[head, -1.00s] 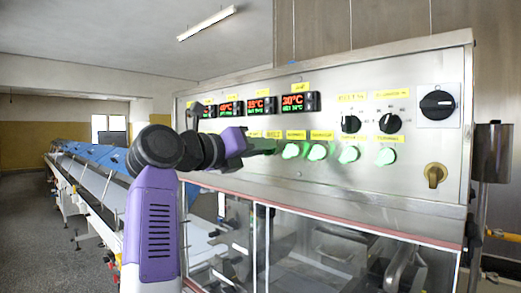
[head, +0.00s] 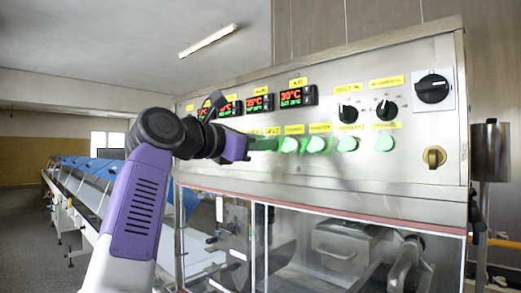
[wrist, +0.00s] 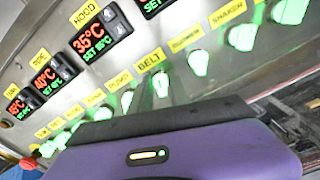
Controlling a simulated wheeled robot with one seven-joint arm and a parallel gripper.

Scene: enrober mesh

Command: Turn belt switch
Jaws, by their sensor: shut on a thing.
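The belt switch (wrist: 160,84) is a green lit knob below the yellow BELT label (wrist: 149,62) in the wrist view, just beyond the dark front edge of my gripper. In the head view, my gripper (head: 263,144) reaches the panel from the left, at the left end of the visible green knobs, under the BELT label (head: 272,131). It is shut on the belt switch, which it mostly covers in the head view. The fingertips are hidden in the wrist view behind the purple gripper body, so the knob's exact turn is hard to read.
The steel control panel (head: 425,185) carries more green knobs close by, such as the blower knob (wrist: 198,62) and shaker knob (wrist: 242,37). Red temperature displays (head: 296,97) sit above. A brass knob (head: 434,157) is at the right. A long conveyor (head: 75,195) runs at the left.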

